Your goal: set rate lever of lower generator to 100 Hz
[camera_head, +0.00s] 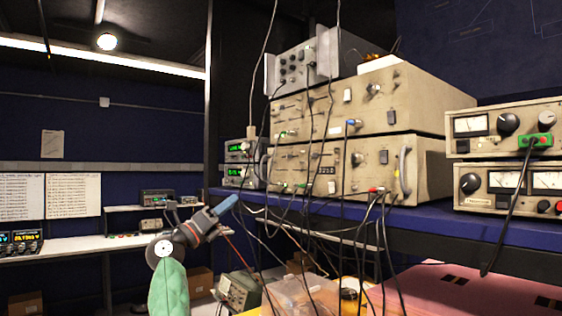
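Two beige generators are stacked on the blue shelf (450,226) at the centre right. The lower generator (425,165) sits directly on the shelf, with the upper generator (420,100) on top of it. The lower front has slots, knobs, a small dark display, a handle and plugged cables. The rate lever and its Hz marks are too small to make out, and hanging cables cross part of the front.
Black cables (340,205) hang before the generators and over the shelf edge. Small meters with green displays (238,150) stand left of the generators. Power supplies (508,182) are stacked at the right. A grey device (318,58) sits on top. A pink surface (455,290) lies below.

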